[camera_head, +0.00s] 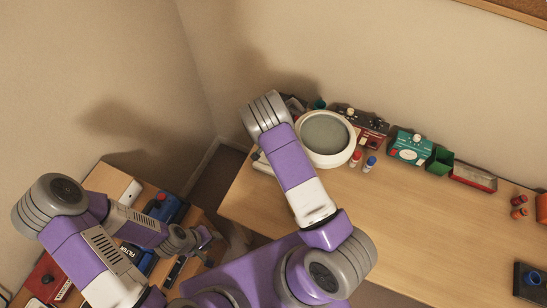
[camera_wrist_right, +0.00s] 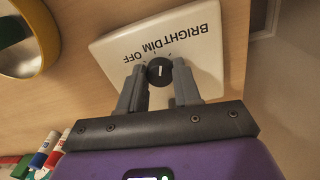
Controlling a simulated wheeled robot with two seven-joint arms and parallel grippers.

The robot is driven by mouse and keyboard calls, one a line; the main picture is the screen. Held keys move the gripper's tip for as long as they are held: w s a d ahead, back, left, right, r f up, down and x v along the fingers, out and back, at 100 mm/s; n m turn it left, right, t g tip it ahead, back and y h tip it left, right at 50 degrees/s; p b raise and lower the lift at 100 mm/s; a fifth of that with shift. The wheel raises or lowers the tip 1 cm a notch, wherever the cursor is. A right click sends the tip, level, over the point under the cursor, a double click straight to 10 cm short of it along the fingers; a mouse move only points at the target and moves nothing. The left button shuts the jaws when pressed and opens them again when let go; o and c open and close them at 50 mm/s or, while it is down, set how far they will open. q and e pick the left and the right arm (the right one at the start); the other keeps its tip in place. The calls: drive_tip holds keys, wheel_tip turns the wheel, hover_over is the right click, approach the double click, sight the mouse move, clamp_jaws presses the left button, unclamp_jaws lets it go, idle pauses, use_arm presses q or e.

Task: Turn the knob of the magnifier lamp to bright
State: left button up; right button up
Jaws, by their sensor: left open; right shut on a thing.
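The magnifier lamp's round white head with a grey lens (camera_head: 326,135) is over the back left of the desk in the head view. In the right wrist view its white base plate (camera_wrist_right: 112,45) is lettered OFF, DIM and BRIGHT. The black knob (camera_wrist_right: 159,71) on the plate has a light pointer line, roughly in line with DIM. My right gripper (camera_wrist_right: 159,78) is shut on the knob, a finger on each side. My arm hides this gripper in the head view. My left gripper (camera_head: 204,238) is open, near the lower left side table, apart from the lamp.
A teal box (camera_head: 410,147), a green bin (camera_head: 440,161) and a red tray (camera_head: 473,177) line the wall. The desk's middle (camera_head: 430,215) is clear. The side table holds a blue device (camera_head: 165,210).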

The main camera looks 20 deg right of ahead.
drive_tip(key=m+b, duration=0.1)
drive_tip(key=m, duration=0.4)
drive_tip(key=shift+w+m, duration=0.1)
drive_tip(key=shift+m, duration=0.2)
idle(0.4)
drive_tip(key=o, duration=1.1)
drive_tip(key=shift+c, duration=0.2)
wheel_tip(320, 180, up, 8)
drive_tip(key=shift+w+f, duration=0.1)
drive_tip(key=shift+f, duration=0.1)
